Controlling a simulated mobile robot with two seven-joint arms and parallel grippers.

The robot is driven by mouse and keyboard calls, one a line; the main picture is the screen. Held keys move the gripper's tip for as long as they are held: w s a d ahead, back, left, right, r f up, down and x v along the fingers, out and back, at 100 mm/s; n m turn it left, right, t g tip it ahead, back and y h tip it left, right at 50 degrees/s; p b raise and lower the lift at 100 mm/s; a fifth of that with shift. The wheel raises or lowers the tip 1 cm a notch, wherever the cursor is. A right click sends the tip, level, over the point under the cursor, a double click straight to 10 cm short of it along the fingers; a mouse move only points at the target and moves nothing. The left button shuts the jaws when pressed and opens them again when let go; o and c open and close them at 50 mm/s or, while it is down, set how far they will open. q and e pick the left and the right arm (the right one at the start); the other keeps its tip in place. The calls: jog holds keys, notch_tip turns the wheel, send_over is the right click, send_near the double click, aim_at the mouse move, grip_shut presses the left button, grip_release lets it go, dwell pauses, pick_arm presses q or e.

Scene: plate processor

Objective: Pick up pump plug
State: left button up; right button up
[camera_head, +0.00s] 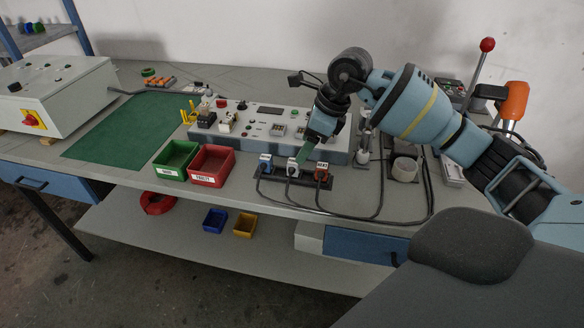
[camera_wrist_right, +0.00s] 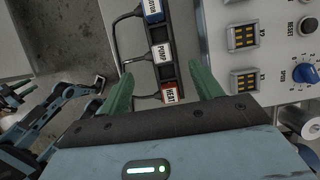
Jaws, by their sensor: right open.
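The pump plug (camera_head: 293,167) is the white-labelled one, in the middle of a row of three in a dark strip at the bench's front edge. In the right wrist view its PUMP label (camera_wrist_right: 161,52) reads clearly. My right gripper (camera_head: 304,155) is above the strip, pointing down. In the wrist view its green fingers (camera_wrist_right: 160,68) are open and empty, with the plug row between and ahead of their tips. They look apart from the pump plug; the exact height is hard to judge. My left gripper does not show in the head view.
The blue plug (camera_head: 265,163) and the red HEAT plug (camera_head: 321,173) flank the pump plug closely. Cables loop in front and to the right. The control panel (camera_head: 250,124) stands just behind. Red (camera_head: 211,180) and green (camera_head: 172,174) bins stand at the left.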

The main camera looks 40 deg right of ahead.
aim_at(293, 163)
jog(key=x, duration=0.6)
jog(key=shift+w+a+f, duration=0.1)
jog(key=shift+a, duration=0.2)
jog(key=c, duration=1.1)
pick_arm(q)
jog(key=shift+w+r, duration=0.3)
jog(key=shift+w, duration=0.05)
pick_arm(e)
jog(key=shift+c, duration=0.2)
jog(key=shift+r, duration=0.25)
